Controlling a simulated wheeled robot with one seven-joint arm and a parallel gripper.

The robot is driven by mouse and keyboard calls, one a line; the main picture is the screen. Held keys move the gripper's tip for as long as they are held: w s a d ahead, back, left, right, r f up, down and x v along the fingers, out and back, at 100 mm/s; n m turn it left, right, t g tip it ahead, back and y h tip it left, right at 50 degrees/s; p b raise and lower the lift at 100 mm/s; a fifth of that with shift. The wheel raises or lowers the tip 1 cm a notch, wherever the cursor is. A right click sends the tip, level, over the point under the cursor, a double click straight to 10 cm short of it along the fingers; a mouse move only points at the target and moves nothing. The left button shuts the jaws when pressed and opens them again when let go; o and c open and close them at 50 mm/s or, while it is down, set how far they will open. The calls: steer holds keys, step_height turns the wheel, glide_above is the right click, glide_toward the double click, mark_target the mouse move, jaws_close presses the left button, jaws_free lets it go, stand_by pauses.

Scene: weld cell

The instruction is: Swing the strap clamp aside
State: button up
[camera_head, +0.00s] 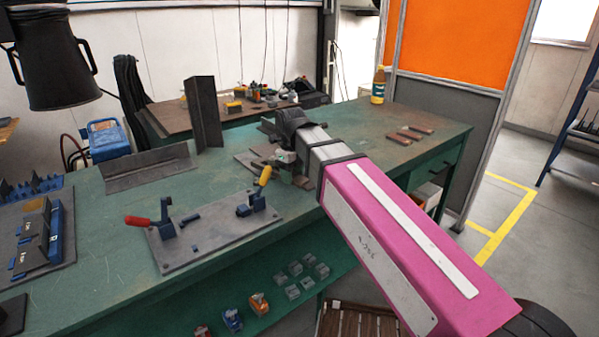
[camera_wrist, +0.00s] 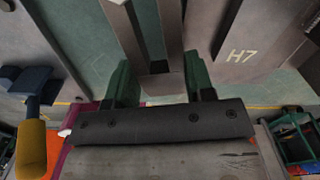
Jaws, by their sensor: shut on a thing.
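The strap clamp (camera_wrist: 161,86) is a grey slotted bar in the wrist view, running up from between my fingers to the top edge. My gripper (camera_wrist: 160,82) is shut on its near end, with one green-padded finger on each side. The far end of the strap is out of that view. In the head view my gripper (camera_head: 288,172) is low over the back right part of the green bench, and I cannot make out the strap there because the gripper and wrist cover it.
A grey plate marked H7 (camera_wrist: 245,45) lies right of the strap. A plate with red- and yellow-handled toggle clamps (camera_head: 205,240) is left of my gripper; the yellow handle (camera_wrist: 31,150) is close by. An upright angle (camera_head: 204,112) stands behind. Bench (camera_head: 440,128) is mostly clear at right.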

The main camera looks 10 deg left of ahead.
stand_by(0.3)
steer(key=o, duration=1.3)
steer(key=shift+r, duration=0.1)
step_height(320, 180, up, 11)
steer(key=shift+f, duration=0.2)
